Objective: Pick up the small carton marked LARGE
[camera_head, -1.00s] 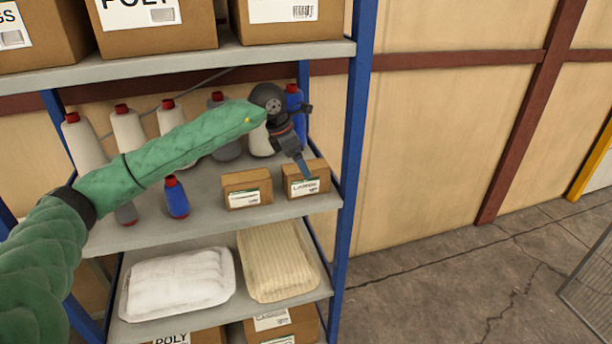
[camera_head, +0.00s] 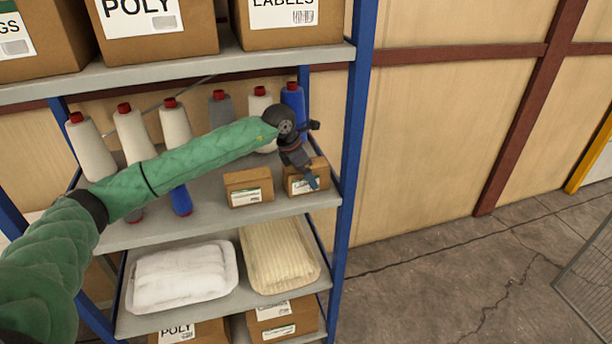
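Two small brown cartons stand side by side on the middle shelf. The right carton (camera_head: 293,187) has a white label that my gripper partly covers; it looks like the one marked LARGE, though the print is hard to read now. The left carton (camera_head: 238,181) has a white and green label. My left gripper (camera_head: 312,181) points down in front of the right carton's face, overlapping its label. I cannot tell whether it touches the carton or whether its fingers are open. My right gripper is not in view.
Several thread cones (camera_head: 134,137) stand behind my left arm on the middle shelf (camera_head: 240,215). The upper shelf (camera_head: 270,54) holds large boxes. A blue post (camera_head: 352,130) stands right of the cartons. White and cream packs (camera_head: 280,258) lie below.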

